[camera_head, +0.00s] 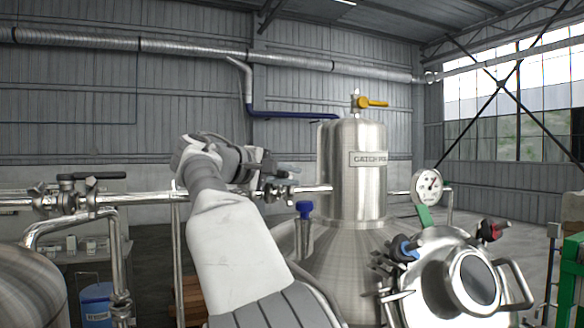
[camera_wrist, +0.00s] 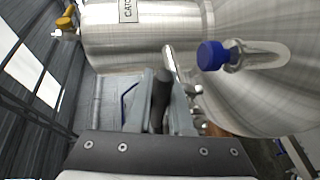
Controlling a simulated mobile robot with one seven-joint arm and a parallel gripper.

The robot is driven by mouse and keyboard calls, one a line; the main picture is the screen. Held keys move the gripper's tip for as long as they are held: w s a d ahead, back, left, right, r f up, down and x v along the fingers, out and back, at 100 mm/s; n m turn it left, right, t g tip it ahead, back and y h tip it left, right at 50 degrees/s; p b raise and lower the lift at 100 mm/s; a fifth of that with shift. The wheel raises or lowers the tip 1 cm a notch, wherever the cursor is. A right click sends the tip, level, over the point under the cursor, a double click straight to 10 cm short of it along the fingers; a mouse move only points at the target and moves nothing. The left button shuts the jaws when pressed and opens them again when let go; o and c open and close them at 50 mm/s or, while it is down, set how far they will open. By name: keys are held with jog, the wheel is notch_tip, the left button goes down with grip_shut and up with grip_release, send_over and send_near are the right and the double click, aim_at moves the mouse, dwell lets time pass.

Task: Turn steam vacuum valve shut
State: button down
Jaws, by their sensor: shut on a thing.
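My gripper (camera_head: 270,170) is at the horizontal steel pipe left of the catch pot, and my arm hides part of that pipe. In the wrist view my gripper (camera_wrist: 160,105) has its two fingers closed around a dark lever handle (camera_wrist: 161,90). The lever appears to belong to a valve (camera_head: 282,192) on this pipe. I see no readable label naming it the steam vacuum valve. The lever's exact angle is unclear in the head view, as my gripper covers most of it.
The steel catch pot (camera_head: 352,190) stands just right of my gripper. A blue-capped fitting (camera_head: 304,211) sits close below it. Another black-handled valve (camera_head: 72,192) is on the pipe at left. A gauge (camera_head: 427,186) and a round sight glass (camera_head: 478,277) are at right.

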dwell(0.3)
jog(key=c, duration=1.1)
grip_release()
jog(key=v, duration=1.7)
jog(key=shift+a+r, duration=0.1)
jog(key=shift+a, duration=0.25)
